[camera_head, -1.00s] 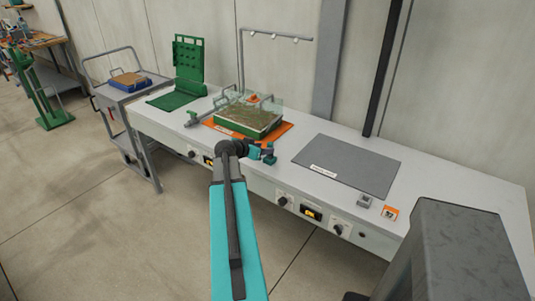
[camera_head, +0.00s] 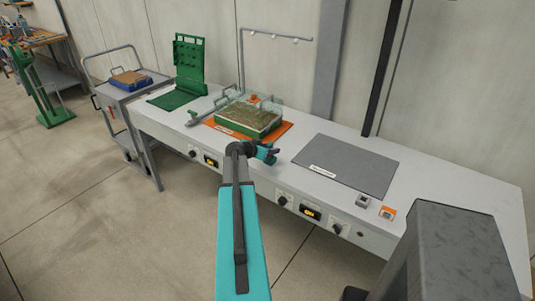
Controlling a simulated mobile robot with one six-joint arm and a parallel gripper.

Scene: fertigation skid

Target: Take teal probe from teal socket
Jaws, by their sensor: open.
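My gripper (camera_head: 269,153) is at the end of my teal and dark arm, over the front part of the white bench, just in front of the orange mat. It is small in the picture. I see nothing held in it. I cannot make out a teal probe or a teal socket; the only clear teal is on my own arm and wrist, which cover part of the bench front.
A green tray (camera_head: 249,125) under a clear cover stands on an orange mat (camera_head: 283,128). A grey mat (camera_head: 345,168) lies to the right, with a small grey block (camera_head: 362,201) and an orange piece (camera_head: 388,214) near the bench edge. A green stand (camera_head: 190,66) is at left.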

